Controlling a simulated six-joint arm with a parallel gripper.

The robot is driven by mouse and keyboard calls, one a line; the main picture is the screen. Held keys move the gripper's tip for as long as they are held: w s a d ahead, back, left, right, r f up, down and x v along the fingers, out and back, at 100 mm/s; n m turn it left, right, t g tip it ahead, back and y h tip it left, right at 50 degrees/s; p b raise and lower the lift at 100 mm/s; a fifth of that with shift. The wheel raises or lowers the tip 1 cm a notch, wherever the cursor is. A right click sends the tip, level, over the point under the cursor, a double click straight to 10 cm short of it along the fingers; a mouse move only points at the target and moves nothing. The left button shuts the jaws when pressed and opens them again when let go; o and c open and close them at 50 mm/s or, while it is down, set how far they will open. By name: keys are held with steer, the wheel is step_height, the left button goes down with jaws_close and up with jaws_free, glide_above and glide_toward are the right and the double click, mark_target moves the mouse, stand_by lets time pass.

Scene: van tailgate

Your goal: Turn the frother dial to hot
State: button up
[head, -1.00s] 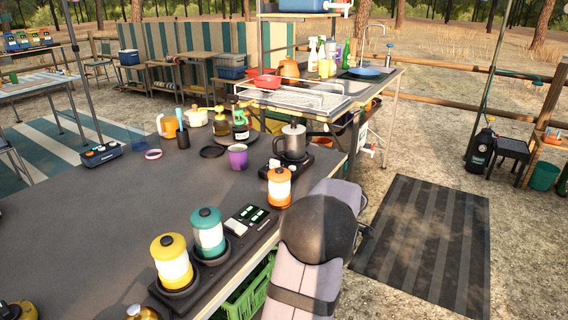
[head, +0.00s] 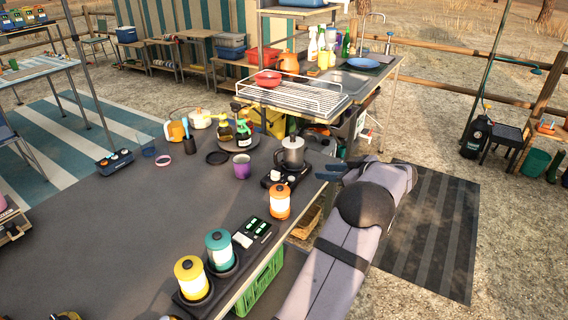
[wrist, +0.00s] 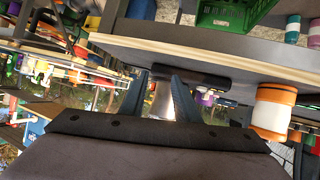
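The frother is a silver lidded jug (head: 290,154) on a black base (head: 284,177) near the table's right edge. Small pale knobs (head: 275,176) show at the base's front; which one is the dial, and its setting, are too small to tell. My gripper (head: 322,171) is just right of the base, beyond the table edge, apart from it. In the wrist view, which is upside down, my gripper (wrist: 160,76) has its two blue-grey fingers spread with nothing held. The silver jug (wrist: 160,102) shows partly between them, and the dark base (wrist: 188,75) is partly behind them. The dial is not clear there.
An orange lantern (head: 279,203) stands close in front of the frother, also in the wrist view (wrist: 272,110). A purple mug (head: 242,167) is to its left. A wire rack (head: 300,97) is behind. The table edge lies beside my arm.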

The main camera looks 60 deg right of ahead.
mark_target(279, 173)
steer(key=w+a+r+y, duration=0.1)
steer(key=a, duration=0.2)
steer(key=w+a+r+n+t+y+p, duration=0.1)
steer(key=a, duration=0.1)
steer(key=w+a+r+n+y+p, duration=0.1)
steer(key=w+a, duration=0.1)
steer(key=a, duration=0.1)
steer(key=shift+a+r+t+y, duration=0.3)
steer(key=shift+y, duration=0.1)
steer(key=shift+p+x, duration=0.95)
steer(key=shift+x, duration=2.75)
steer(key=shift+s, duration=0.1)
jaws_close()
